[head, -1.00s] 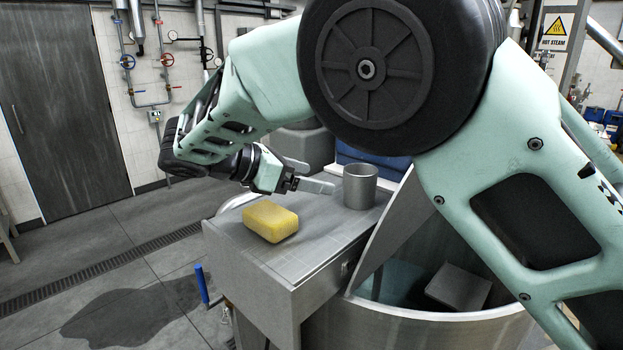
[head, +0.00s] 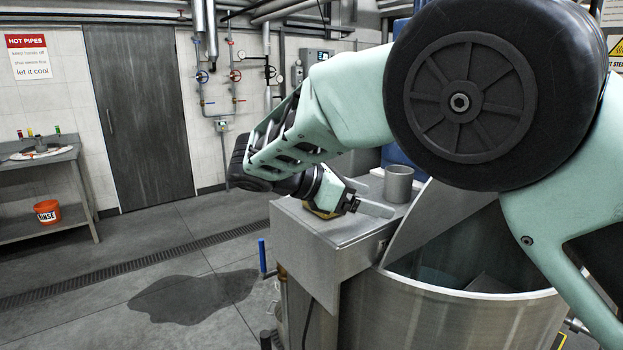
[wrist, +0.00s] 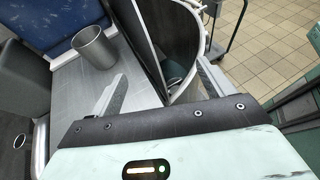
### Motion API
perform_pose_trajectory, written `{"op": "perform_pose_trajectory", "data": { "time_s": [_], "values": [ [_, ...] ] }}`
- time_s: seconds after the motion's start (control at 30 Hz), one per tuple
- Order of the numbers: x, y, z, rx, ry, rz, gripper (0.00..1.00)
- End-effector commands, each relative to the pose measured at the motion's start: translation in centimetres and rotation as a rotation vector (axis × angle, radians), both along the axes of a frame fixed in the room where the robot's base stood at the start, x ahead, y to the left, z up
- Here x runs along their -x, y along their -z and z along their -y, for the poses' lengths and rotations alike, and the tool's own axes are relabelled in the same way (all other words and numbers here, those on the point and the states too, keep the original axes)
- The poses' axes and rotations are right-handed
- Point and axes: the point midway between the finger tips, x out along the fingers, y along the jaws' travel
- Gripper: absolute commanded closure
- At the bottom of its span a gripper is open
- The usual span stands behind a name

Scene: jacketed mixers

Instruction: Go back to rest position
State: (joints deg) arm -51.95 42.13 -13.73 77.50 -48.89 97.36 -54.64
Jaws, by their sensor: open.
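My gripper (head: 372,200) is open, with nothing seen between its fingers. In the head view it appears over the left part of the steel bench top (head: 345,240), in front of a yellow block (head: 322,213) that is mostly hidden behind it. A grey metal cup (head: 398,184) stands upright on the bench, just beyond the fingertips in the picture. In the wrist view, the open fingers (wrist: 161,66) point forward, and the cup (wrist: 95,48) stands upright to the left of them, apart from both.
A round steel vessel (head: 440,318) with a raised lid stands right of the bench, beneath my arm. A side table (head: 40,155) with an orange bucket (head: 47,212) is at far left. A dark wet patch (head: 190,297) lies on the otherwise open floor at left.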

Motion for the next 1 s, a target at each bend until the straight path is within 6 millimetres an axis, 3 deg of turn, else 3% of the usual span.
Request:
{"op": "perform_pose_trajectory", "data": {
  "time_s": [0.37,0.57,0.77,0.87,1.0],
  "values": [
    [2.1,3.1,1.6,-0.187,0.043,-0.015,0.19],
    [5.0,5.8,2.5,-0.362,0.106,-0.018,0.19],
    [10.2,9.0,3.0,-0.609,0.235,0.003,0.19],
    [14.5,10.8,3.0,-0.774,0.354,0.036,0.19],
    [21.7,13.4,3.0,-0.999,0.592,0.125,0.19]
  ]
}}
